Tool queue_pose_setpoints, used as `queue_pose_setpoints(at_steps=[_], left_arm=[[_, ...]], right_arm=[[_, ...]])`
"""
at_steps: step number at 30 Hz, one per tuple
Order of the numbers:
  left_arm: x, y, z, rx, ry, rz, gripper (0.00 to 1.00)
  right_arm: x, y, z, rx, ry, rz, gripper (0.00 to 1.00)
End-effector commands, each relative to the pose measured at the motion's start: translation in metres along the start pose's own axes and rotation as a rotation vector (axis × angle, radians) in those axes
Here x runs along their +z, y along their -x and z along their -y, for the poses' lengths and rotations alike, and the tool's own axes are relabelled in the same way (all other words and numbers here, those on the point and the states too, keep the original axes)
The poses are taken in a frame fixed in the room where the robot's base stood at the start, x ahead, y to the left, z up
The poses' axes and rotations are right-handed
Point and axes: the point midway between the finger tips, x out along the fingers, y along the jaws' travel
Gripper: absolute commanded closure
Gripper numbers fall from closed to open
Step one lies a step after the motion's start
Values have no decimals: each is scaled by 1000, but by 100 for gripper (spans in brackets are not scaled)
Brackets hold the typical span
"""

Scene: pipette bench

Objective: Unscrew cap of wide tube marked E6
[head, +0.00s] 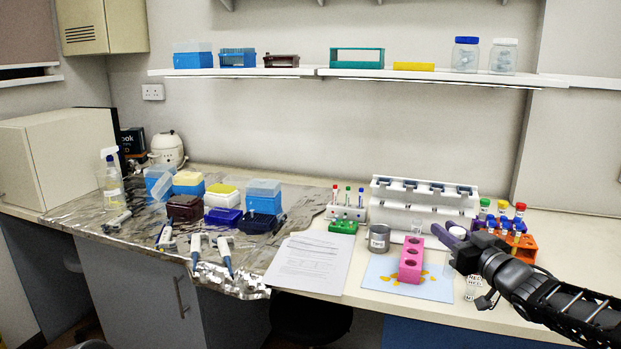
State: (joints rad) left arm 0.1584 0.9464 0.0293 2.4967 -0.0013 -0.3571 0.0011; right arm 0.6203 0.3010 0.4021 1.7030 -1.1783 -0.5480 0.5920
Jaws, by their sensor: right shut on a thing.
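My right gripper (461,227) reaches in from the right, over the bench behind the blue mat. Its purple fingers are shut on a white round cap (458,231). Whether a tube hangs below the cap is hidden by the gripper. A clear wide tube (473,288) with dark marking stands below my right wrist, at the mat's right edge; its marking is too small to read. I cannot make out the E6 mark anywhere. A pink rack (411,260) with round holes stands on the mat. My left gripper is not in view.
The blue mat (379,283) bears yellow scraps. A grey cup (379,238), a white rack (424,203) and an orange rack (521,246) with coloured-cap tubes stand around my right gripper. A paper sheet (310,262) lies left. Pipettes and tip boxes occupy the foil-covered left bench.

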Motion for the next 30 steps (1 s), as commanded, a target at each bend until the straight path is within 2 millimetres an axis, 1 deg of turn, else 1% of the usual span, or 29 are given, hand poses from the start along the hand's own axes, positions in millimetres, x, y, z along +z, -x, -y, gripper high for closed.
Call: queue_pose_setpoints(at_steps=[2, 5, 9, 13, 15, 17, 18, 20, 21, 23, 24, 27, 30], left_arm=[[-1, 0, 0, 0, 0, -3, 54], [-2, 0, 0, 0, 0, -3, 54], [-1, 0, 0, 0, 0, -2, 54], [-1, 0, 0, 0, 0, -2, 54], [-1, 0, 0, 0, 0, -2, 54], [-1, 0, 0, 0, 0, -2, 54], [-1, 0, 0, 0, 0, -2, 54], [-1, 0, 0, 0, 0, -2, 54], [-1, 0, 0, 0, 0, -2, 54], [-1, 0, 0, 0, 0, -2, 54], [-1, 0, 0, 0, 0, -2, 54], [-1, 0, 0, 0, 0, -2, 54], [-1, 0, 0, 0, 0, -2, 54]], right_arm=[[-1, 0, 10, -31, 0, 2, 100], [5, 3, 29, -94, -3, 3, 100], [25, 8, 54, -182, -5, 4, 100], [55, 20, 76, -270, -7, 6, 100], [77, 29, 88, -324, -8, 8, 100], [93, 38, 100, -370, -10, 6, 100], [110, 47, 108, -408, -10, 9, 100], [132, 62, 122, -465, -13, 6, 100], [151, 76, 131, -508, -14, 9, 100], [175, 98, 147, -570, -17, 6, 100], [190, 113, 156, -607, -15, 6, 100], [220, 147, 175, -673, -14, 3, 100], [242, 171, 185, -699, -12, 0, 100]])
